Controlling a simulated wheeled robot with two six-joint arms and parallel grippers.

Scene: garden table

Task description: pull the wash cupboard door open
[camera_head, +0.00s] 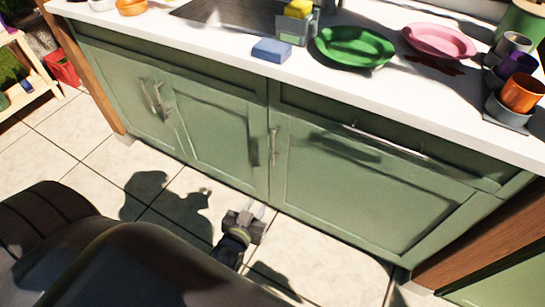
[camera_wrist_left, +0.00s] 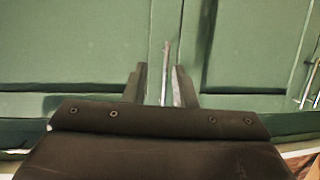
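The green cupboard (camera_head: 215,120) under the white counter has closed doors. Its wide right door (camera_head: 370,195) has an upright metal handle (camera_head: 274,146) near its left edge. Two more upright handles (camera_head: 157,98) sit close together on the left doors. My left gripper (camera_head: 256,212) is low in front of the cupboard, apart from the doors in the head view. In the left wrist view its fingers (camera_wrist_left: 160,88) are spread, with a thin upright handle (camera_wrist_left: 166,62) showing between them; contact cannot be told. My right gripper is not in view.
A horizontal bar handle (camera_head: 385,143) is on the right front. The counter holds a green plate (camera_head: 355,46), pink plate (camera_head: 440,40), blue sponge (camera_head: 271,50) and orange cup (camera_head: 522,92). A wooden post (camera_head: 85,65) stands left. Tiled floor (camera_head: 320,275) in front is clear.

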